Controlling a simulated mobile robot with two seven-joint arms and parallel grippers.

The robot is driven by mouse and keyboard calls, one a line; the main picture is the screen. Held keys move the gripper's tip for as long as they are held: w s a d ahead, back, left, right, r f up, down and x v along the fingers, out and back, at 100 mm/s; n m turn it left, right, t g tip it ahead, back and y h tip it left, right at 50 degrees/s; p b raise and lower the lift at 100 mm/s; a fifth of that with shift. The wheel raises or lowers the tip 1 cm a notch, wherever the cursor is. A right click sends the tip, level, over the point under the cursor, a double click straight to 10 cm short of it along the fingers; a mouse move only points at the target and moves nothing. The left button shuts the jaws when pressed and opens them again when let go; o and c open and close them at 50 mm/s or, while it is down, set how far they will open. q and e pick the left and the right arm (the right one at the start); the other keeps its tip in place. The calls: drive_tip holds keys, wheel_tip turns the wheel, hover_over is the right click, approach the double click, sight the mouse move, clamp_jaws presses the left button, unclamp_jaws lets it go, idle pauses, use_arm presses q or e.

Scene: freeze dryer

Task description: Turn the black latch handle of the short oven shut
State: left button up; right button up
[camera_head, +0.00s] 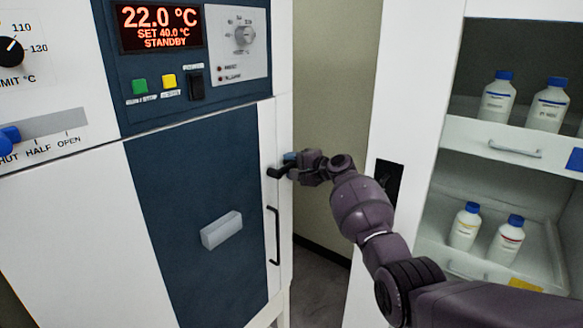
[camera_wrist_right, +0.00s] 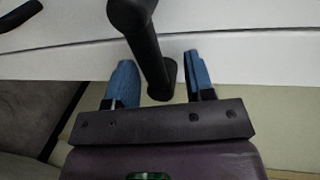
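The black latch handle (camera_head: 278,172) sits at the upper right edge of the oven's dark blue door (camera_head: 180,200), which looks closed. In the right wrist view the latch handle (camera_wrist_right: 150,50) is a thick black bar, slanting between my blue fingertips. My right gripper (camera_head: 291,161) is at the latch in the head view, partly hidden by its own wrist. In the wrist view this gripper (camera_wrist_right: 161,80) is open, with a finger on each side of the handle and visible gaps. My left gripper is in neither view.
A long black pull bar (camera_head: 273,235) is below the latch; a pale block (camera_head: 221,230) sits on the door. The control panel (camera_head: 160,75) is above. To the right, an open white cabinet (camera_head: 400,110) holds several bottles. A narrow gap separates oven and cabinet.

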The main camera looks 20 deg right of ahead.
drive_tip(key=shift+s+a+f, duration=0.1)
drive_tip(key=v, duration=1)
drive_tip(key=shift+s+d, duration=0.25)
drive_tip(key=shift+s, duration=0.05)
idle(0.4)
